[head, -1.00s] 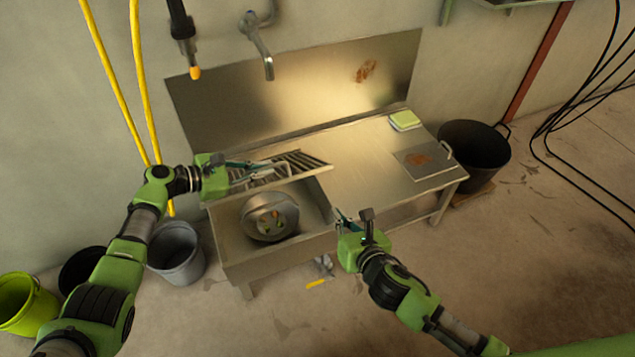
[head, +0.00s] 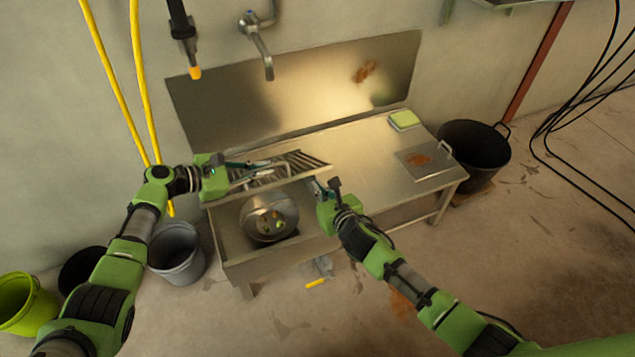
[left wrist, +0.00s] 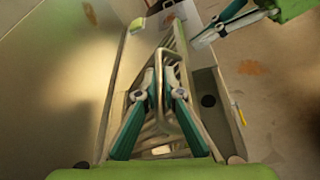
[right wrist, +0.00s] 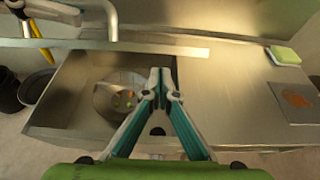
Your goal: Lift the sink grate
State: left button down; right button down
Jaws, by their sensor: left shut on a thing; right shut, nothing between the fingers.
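The slatted metal sink grate (head: 306,162) is tilted up at the back of the sink (head: 250,262), its front edge above the basin. My left gripper (head: 264,166) is shut on the grate's wire handle, which also shows in the left wrist view (left wrist: 177,62). My right gripper (head: 318,186) is shut and empty, near the grate's right end, over the right side of the basin. In the right wrist view its tips (right wrist: 161,76) are just below the grate's long edge (right wrist: 150,46); I cannot tell whether they touch.
A round metal pot (head: 268,216) with coloured bits in it stands in the basin. The counter right of the sink holds a sponge (head: 404,120) and a rusty plate (head: 422,162). A tap (head: 262,50) hangs above. Buckets stand on both sides.

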pick_arm(q)
jog(key=shift+w+a, duration=0.1)
pick_arm(e)
jog(key=shift+w+a+r, duration=0.1)
jog(key=shift+w+r, duration=0.3)
jog(key=shift+r, duration=0.25)
